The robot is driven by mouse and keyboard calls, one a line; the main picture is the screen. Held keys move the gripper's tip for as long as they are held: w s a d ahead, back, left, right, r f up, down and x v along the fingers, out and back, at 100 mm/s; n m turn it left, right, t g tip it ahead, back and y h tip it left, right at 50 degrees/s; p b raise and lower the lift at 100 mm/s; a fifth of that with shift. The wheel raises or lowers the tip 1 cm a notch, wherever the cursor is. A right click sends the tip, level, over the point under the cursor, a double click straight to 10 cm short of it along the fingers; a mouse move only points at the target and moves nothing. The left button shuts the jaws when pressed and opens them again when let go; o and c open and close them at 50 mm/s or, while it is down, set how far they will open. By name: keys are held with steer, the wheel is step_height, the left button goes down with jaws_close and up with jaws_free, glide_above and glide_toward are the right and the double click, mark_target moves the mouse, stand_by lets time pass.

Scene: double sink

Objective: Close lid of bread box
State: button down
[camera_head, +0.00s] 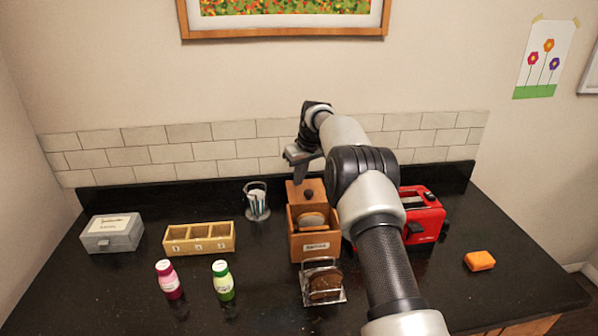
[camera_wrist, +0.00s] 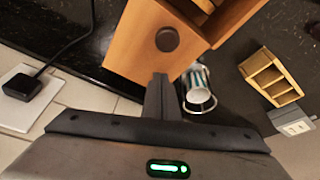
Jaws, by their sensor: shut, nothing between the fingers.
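The bread box (camera_head: 310,246) is a wooden box with a white label, at the middle of the counter, with bread inside. Its lid (camera_head: 296,188) is open and stands up at the back of the box, with a dark round knob (camera_head: 308,195). In the wrist view the lid (camera_wrist: 136,38) and knob (camera_wrist: 167,39) face the camera, and part of the open box (camera_wrist: 226,18) shows beyond. My gripper (camera_head: 302,180) is above and behind the box by the lid. Its fingers (camera_wrist: 161,78) are shut and empty, close to the lid's edge; I cannot tell whether they touch it.
A red toaster (camera_head: 424,214) stands right of the box, partly behind my arm. A wire rack (camera_head: 323,284) with dark bread is in front. The tiled wall (camera_head: 215,150) is close behind.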

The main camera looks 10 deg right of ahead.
mark_target(302, 193)
steer(key=shift+s+d, duration=0.35)
steer(key=shift+s, duration=0.45)
steer(key=shift+s+d, duration=0.35)
steer(key=shift+s, duration=0.4)
steer(key=shift+s, duration=0.1)
